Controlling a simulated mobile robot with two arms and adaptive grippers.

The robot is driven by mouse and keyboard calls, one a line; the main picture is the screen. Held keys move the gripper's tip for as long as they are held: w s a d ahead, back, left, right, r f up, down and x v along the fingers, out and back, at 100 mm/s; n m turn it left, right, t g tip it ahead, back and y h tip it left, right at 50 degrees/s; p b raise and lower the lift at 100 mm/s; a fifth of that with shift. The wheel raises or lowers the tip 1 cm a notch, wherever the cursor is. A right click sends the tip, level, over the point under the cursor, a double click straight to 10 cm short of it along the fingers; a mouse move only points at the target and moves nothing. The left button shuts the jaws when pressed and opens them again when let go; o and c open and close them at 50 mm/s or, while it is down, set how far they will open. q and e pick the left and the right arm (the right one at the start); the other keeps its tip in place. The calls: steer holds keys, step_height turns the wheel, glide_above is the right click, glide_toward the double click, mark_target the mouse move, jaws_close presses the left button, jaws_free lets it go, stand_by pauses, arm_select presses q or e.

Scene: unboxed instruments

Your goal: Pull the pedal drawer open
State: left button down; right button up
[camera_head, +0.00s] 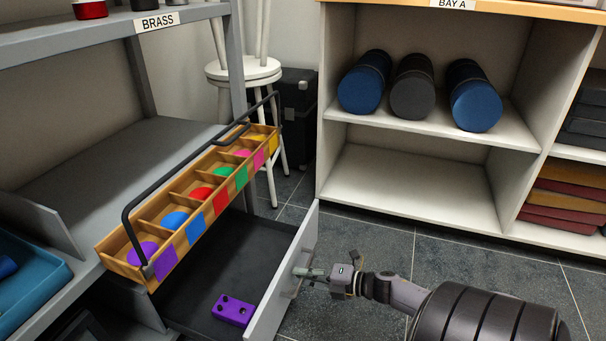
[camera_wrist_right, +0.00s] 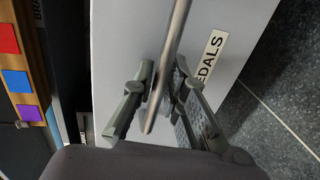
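The pedal drawer (camera_head: 283,280) is a grey drawer low under the shelf, pulled well out, with its dark inside showing. A purple pedal (camera_head: 234,310) lies in it. In the right wrist view the light drawer front (camera_wrist_right: 120,40) carries a label (camera_wrist_right: 210,58) partly hidden by a finger, reading "EDALS". My right gripper (camera_head: 312,273) is at the outer side of the front. In the wrist view its fingers (camera_wrist_right: 165,85) lie on both sides of the metal bar handle (camera_wrist_right: 178,25) and look closed on it. My left gripper is not in view.
A wooden tray (camera_head: 190,172) with coloured compartments and a black handle juts over the drawer. A white stool (camera_head: 243,72) and a black case (camera_head: 298,110) stand behind. A shelf unit (camera_head: 420,185) holds rolls. Grey floor (camera_head: 450,255) is free right of the drawer.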

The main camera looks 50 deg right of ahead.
steer(key=o, duration=0.3)
steer(key=shift+o, duration=0.2)
steer(key=v, duration=1.2)
steer(key=shift+f, duration=0.1)
